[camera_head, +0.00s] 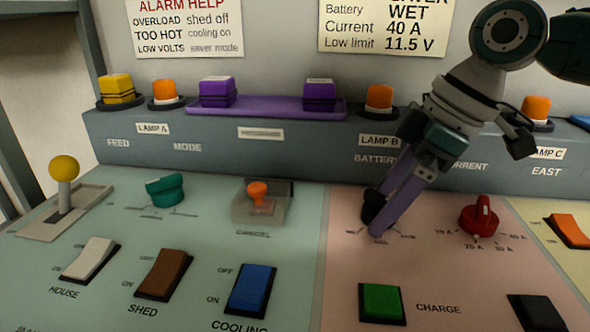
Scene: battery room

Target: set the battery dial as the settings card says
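The settings card (383,27) on the back wall reads Battery WET, Current 40 A, Low limit 11.5 V. My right gripper (378,212) reaches down from the upper right to the pink panel, below the BATTERY label. Its purple fingers overlap a dark knob-like shape (373,206), which seems to be the battery dial. The fingers hide much of the dial and its scale, so I cannot read its setting or tell whether they grip it. My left gripper is not in view.
A red current dial (479,216) stands right of the gripper. A green CHARGE switch (382,303) lies in front of it. A covered orange CANCEL button (257,193) and a teal mode dial (165,190) are to the left. Lamp B (379,98) stands on the ledge behind.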

